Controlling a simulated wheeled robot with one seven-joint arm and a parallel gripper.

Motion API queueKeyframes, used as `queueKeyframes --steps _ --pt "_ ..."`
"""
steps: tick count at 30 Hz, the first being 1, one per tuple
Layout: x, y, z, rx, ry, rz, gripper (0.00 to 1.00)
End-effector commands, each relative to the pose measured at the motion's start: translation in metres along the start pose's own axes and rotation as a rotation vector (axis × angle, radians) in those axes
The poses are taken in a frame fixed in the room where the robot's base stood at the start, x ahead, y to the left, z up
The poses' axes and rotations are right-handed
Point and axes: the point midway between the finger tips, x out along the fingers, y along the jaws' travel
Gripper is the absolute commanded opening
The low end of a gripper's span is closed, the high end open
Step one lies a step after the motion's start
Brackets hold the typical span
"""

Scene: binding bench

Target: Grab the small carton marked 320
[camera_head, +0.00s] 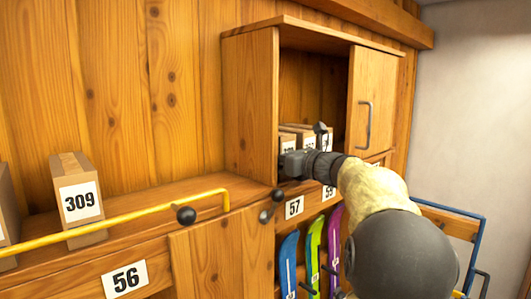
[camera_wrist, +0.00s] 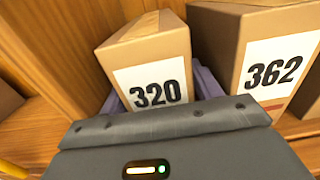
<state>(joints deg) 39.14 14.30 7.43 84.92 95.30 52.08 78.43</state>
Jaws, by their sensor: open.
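The small carton marked 320 (camera_wrist: 150,60) stands upright in the wrist view, its white label facing me. My gripper (camera_wrist: 158,92) is open, with one grey-purple finger showing at each side of this carton. The lower part of the carton is hidden behind the gripper body, and I cannot tell whether the fingers touch it. In the head view my gripper (camera_head: 293,164) reaches into the open wall cabinet, in front of several cartons whose labels are partly hidden.
A carton marked 362 (camera_wrist: 265,58) stands close at the right of the 320 carton. The cabinet (camera_head: 250,105) has a side wall at left and a door (camera_head: 372,100) at right. A carton marked 309 (camera_head: 80,200) stands on the left shelf behind a yellow rail (camera_head: 130,219).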

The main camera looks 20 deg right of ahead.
Motion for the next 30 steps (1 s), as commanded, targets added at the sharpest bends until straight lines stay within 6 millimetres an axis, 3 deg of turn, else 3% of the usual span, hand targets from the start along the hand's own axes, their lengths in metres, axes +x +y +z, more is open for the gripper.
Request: queueKeyframes --steps 4,10,23,30 --pt "0.000 0.000 0.000 0.000 0.000 0.000 0.64" --pt "0.000 0.000 0.000 0.000 0.000 0.001 0.24" --pt "-0.003 0.001 0.005 -0.003 -0.003 0.002 0.24" --pt "-0.004 0.001 0.037 -0.004 -0.004 0.002 0.24"
